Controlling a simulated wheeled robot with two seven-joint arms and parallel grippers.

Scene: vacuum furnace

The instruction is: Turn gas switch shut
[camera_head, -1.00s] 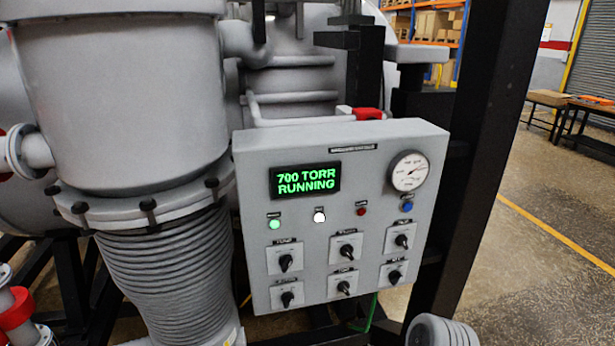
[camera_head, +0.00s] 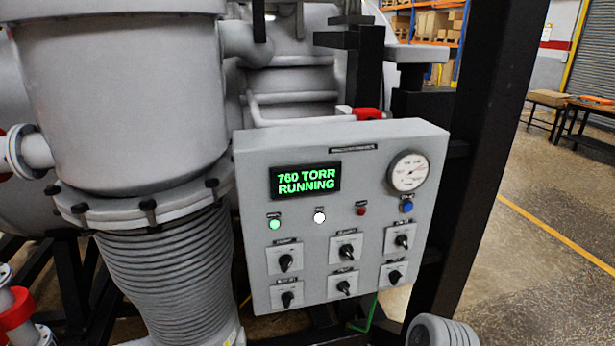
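A grey control panel (camera_head: 345,220) faces me in the middle of the view. It carries two rows of black rotary switches on light plates. The top row has a left switch (camera_head: 286,263), a middle switch (camera_head: 346,251) and a right switch (camera_head: 402,241). The bottom row has a left switch (camera_head: 287,299), a middle switch (camera_head: 343,287) and a right switch (camera_head: 394,277). Their labels are too small to read, so I cannot tell which is the gas switch. A display (camera_head: 305,180) reads "760 TORR RUNNING" in green. Neither gripper is in view.
A round gauge (camera_head: 409,172) and small lamps, with a green one (camera_head: 274,225) and a white one (camera_head: 319,217) lit, sit above the switches. A large grey vessel (camera_head: 125,100) with bellows (camera_head: 170,265) stands left. A black post (camera_head: 480,150) rises right. Floor shows beyond it.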

